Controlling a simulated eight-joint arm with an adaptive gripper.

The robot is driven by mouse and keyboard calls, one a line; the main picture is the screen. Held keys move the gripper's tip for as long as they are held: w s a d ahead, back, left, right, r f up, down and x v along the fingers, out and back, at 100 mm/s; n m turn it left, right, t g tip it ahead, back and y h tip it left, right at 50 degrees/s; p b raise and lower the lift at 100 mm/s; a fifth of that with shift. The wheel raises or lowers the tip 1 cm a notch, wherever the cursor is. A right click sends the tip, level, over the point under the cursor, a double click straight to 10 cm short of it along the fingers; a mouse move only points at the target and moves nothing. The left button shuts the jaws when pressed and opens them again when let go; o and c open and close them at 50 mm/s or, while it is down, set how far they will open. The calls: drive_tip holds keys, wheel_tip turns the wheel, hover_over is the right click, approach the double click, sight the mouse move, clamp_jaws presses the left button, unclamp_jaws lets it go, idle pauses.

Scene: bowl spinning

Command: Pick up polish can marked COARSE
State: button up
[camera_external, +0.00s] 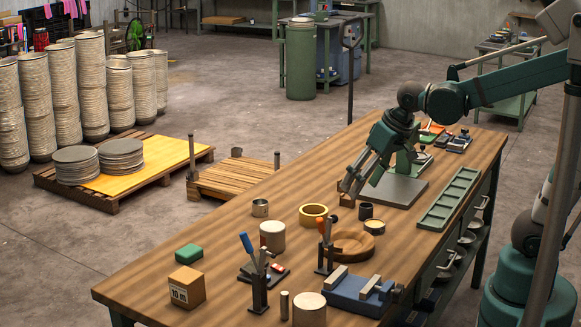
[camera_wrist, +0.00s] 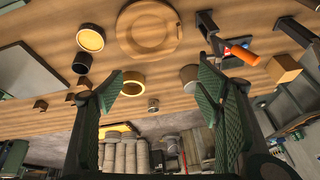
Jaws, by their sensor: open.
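I cannot read the word COARSE on any can. Several can-like things stand on the wooden bench: a pale round can (camera_external: 272,237), another pale can (camera_external: 309,309) at the front edge, a small metal can (camera_external: 260,207), a small black cup (camera_external: 365,211) and a low tin with a yellow top (camera_external: 374,227). The low tin shows in the wrist view (camera_wrist: 90,39) at upper left. A grey-brown can (camera_wrist: 188,76) there is partly hidden by my right finger. My gripper (camera_external: 362,185) is open and empty above the bench, behind the black cup; its spread fingers show in the wrist view (camera_wrist: 160,86).
A wooden bowl (camera_external: 351,242) and yellow ring (camera_external: 313,213) lie mid-bench. Upright tools (camera_external: 258,280), a blue vise (camera_external: 358,294), a box marked 10 (camera_external: 187,287) and a green block (camera_external: 189,252) crowd the front. A grey plate (camera_external: 398,190) and green tray (camera_external: 449,199) lie behind.

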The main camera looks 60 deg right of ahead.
drive_tip(key=w+a+m+g+p, duration=0.1)
drive_tip(key=w+a+p, duration=0.15)
drive_tip(key=w, duration=0.45)
drive_tip(key=m+g+p, duration=0.4)
drive_tip(key=m+p, duration=0.1)
drive_tip(key=p, duration=0.6)
hover_over(273, 226)
drive_tip(key=f, duration=1)
drive_tip(key=shift+s+f, duration=0.1)
drive_tip(key=shift+s, duration=0.15)
drive_tip(key=shift+w+a+f, duration=0.1)
drive_tip(key=shift+w+f, duration=0.05)
drive_tip(key=shift+f, duration=0.25)
drive_tip(key=shift+f, duration=1.3)
drive_tip(key=shift+f, duration=0.1)
drive_tip(key=shift+w+f+p, duration=0.2)
drive_tip(key=shift+f+p, duration=0.2)
drive_tip(key=shift+f, duration=2.1)
